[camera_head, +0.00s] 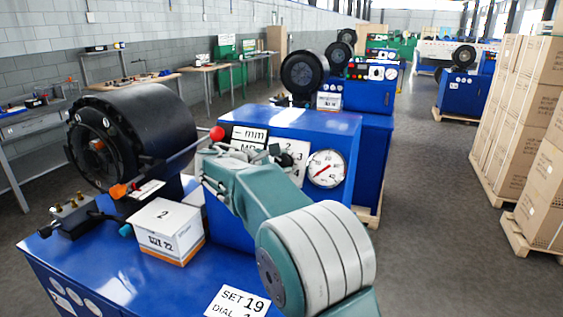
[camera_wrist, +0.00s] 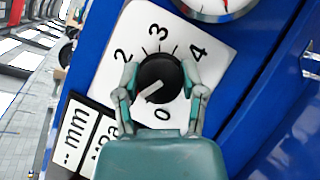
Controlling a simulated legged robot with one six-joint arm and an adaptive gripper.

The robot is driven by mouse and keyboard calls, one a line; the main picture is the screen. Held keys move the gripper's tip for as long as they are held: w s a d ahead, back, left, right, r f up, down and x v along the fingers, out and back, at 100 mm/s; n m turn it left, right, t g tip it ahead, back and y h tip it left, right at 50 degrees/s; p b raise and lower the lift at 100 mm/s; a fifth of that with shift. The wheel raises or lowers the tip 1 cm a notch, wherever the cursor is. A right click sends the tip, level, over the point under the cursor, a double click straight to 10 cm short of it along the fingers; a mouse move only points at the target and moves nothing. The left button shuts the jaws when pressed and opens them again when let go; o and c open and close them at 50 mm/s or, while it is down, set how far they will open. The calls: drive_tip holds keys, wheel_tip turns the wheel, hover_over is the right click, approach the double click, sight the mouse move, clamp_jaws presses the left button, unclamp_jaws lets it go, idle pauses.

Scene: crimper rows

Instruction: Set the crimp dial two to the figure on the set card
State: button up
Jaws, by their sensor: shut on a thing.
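In the wrist view my gripper (camera_wrist: 159,73) has one finger on each side of a round black knob (camera_wrist: 160,84), closed on it. The knob sits on a white dial plate (camera_wrist: 218,48) showing 0, 2, 3 and 4. A finger covers the left part of the scale. The knob's white pointer slants to the lower left, between the 0 and the covered part. In the head view my arm partly hides the dial plate (camera_head: 298,149).
The blue crimper (camera_head: 285,120) carries a red-needled gauge (camera_head: 326,168) beside the dial and a "-- mm" plate (camera_wrist: 72,140). A white box marked 2 (camera_head: 163,230) and a black crimping head (camera_head: 140,130) stand at left. Stacked cartons (camera_head: 515,110) stand at right.

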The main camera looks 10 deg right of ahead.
drive_tip(key=shift+a+f, duration=0.1)
drive_tip(key=shift+f, duration=0.1)
drive_tip(key=o, duration=1.1)
drive_tip(key=shift+o, duration=0.2)
drive_tip(key=shift+r, duration=0.1)
drive_tip(key=shift+s+a+r, duration=0.1)
drive_tip(key=shift+a, duration=0.15)
drive_tip(key=v, duration=1.1)
drive_tip(key=shift+a, duration=0.25)
